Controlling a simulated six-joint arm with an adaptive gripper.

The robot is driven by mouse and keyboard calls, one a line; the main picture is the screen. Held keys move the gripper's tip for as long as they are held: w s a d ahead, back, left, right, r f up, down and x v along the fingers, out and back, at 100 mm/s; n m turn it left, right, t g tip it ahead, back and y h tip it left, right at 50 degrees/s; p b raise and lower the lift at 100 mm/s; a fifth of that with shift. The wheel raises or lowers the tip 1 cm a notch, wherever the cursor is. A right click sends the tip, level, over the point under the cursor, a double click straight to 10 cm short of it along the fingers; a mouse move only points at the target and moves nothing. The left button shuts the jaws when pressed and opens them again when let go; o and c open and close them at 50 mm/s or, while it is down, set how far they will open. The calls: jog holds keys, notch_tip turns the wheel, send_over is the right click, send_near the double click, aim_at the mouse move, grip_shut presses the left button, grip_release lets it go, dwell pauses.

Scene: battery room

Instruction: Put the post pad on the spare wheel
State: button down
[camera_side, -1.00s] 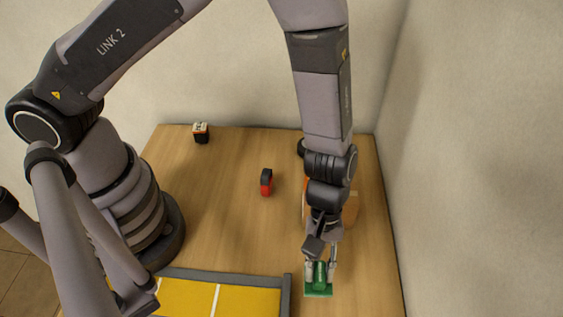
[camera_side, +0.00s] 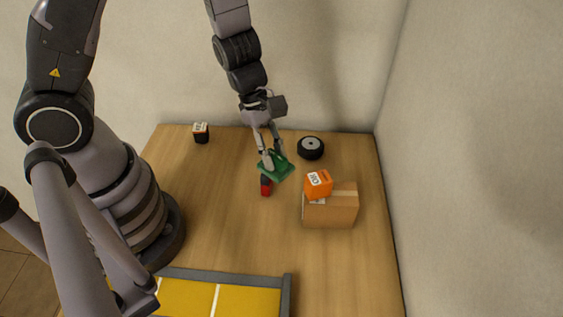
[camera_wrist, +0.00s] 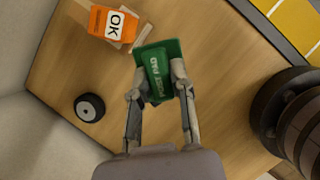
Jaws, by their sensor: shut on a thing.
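The post pad is a green piece (camera_side: 277,169) with a raised block and white lettering, also seen in the wrist view (camera_wrist: 158,62). My gripper (camera_side: 272,158) is shut on its raised block and holds it in the air, tilted. The wrist view shows both fingers (camera_wrist: 157,85) on either side of the block. The spare wheel (camera_side: 311,148), a black tyre with a light grey hub, lies on the table at the back, to the right of my gripper. It is also in the wrist view (camera_wrist: 89,107), apart from the pad, with nothing on it.
A cardboard box (camera_side: 331,208) with an orange "OK" block (camera_side: 318,184) on it stands right of centre. A red and black item (camera_side: 266,186) is partly hidden below the pad. A yellow, grey-edged tray (camera_side: 250,299) is in front.

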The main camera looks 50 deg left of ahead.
jog(key=w+a+r+n+t+y, duration=0.1)
jog(key=w+a+n, duration=0.2)
jog(key=a+n, duration=0.15)
jog(key=w+a+n+t, duration=0.2)
jog(key=w+a+n, duration=0.1)
jog(key=a, duration=0.3)
send_near(315, 143)
jog(key=shift+w+d+f, duration=0.45)
jog(key=shift+d+f, duration=0.05)
jog(key=shift+d, duration=0.3)
jog(key=shift+w+f, duration=0.35)
jog(key=shift+f, duration=0.8)
jog(key=shift+w+f, duration=0.1)
jog(key=shift+f, duration=0.8)
jog(key=shift+f, duration=0.2)
jog(key=c, duration=1)
grip_release()
